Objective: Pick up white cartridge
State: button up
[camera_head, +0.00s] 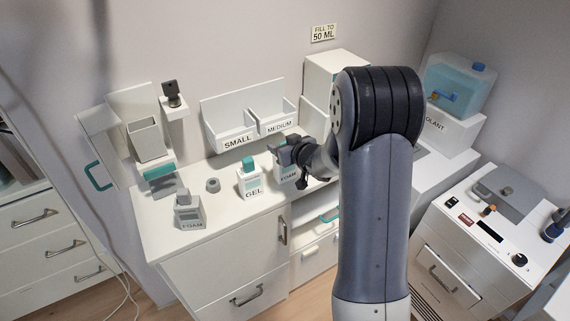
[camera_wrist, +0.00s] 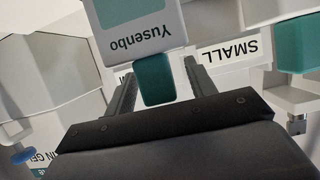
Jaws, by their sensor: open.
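Several white labelled bottles stand on the white counter (camera_head: 220,220), and which one is the white cartridge is not clear. One FOAM bottle (camera_head: 187,212) has a grey cap and stands at the left front. A GEL bottle (camera_head: 250,183) with a green cap stands in the middle. Another FOAM bottle (camera_head: 287,175) is right under my gripper (camera_head: 287,150), which hides its top. In the wrist view, a white container marked Yusenbo (camera_wrist: 148,42) shows upside down, with a teal part (camera_wrist: 154,80) between the open fingers of my gripper (camera_wrist: 158,75). Contact cannot be told.
White bins marked SMALL (camera_head: 237,142) and MEDIUM (camera_head: 279,127) stand behind the bottles. A small grey ring (camera_head: 213,185) lies on the counter. A wall unit (camera_head: 147,140) with a teal part is at left. A blue tank (camera_head: 458,82) and a control panel (camera_head: 490,231) are at right.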

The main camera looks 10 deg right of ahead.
jog(key=shift+w+a+f, duration=0.1)
jog(key=shift+w, duration=0.1)
jog(key=shift+c, duration=0.3)
grip_shut()
dwell(0.5)
